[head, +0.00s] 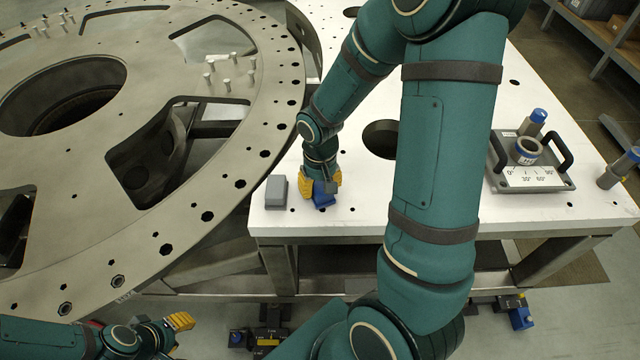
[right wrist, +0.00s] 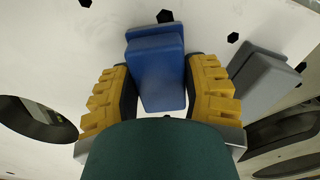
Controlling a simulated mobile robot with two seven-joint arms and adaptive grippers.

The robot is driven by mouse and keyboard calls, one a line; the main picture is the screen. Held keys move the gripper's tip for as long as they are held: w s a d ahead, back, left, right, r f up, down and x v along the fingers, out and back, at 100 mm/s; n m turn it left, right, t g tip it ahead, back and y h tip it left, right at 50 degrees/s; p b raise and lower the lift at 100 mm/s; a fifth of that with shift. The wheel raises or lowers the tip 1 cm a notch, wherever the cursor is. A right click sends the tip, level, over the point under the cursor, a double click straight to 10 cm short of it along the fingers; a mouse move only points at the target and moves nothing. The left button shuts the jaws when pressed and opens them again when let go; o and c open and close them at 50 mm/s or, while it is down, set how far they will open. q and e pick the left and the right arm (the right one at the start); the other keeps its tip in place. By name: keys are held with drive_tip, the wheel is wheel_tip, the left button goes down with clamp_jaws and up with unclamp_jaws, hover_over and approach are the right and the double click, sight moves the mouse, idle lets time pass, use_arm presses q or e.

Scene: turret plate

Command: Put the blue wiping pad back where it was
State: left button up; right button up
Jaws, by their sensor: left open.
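The blue wiping pad (head: 323,196) is at the front left part of the white table, beside a grey block; it also shows in the right wrist view (right wrist: 158,75). My right gripper (head: 321,184) points down over it, with its yellow fingers (right wrist: 161,95) against both sides of the pad. The gripper is shut on the pad. The pad is at or just above the table top; I cannot tell whether it touches. My left gripper (head: 181,334) is at the lower left, below the round plate's rim, open and apart from the pad.
The grey block (head: 276,191) stands close left of the pad; it also shows in the right wrist view (right wrist: 262,80). The large round metal plate (head: 225,172) fills the left. A tray with handles (head: 528,180) sits at the white table's right end (head: 590,205).

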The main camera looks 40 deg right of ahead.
sight(320, 184)
drive_tip(key=shift+o, duration=1.4)
drive_tip(key=shift+r, duration=0.1)
drive_tip(key=shift+r+p, duration=0.3)
drive_tip(key=shift+r, duration=0.05)
wheel_tip(320, 184, up, 12)
drive_tip(key=p, duration=0.1)
drive_tip(key=shift+f+p, duration=0.25)
drive_tip(key=shift+p, duration=0.05)
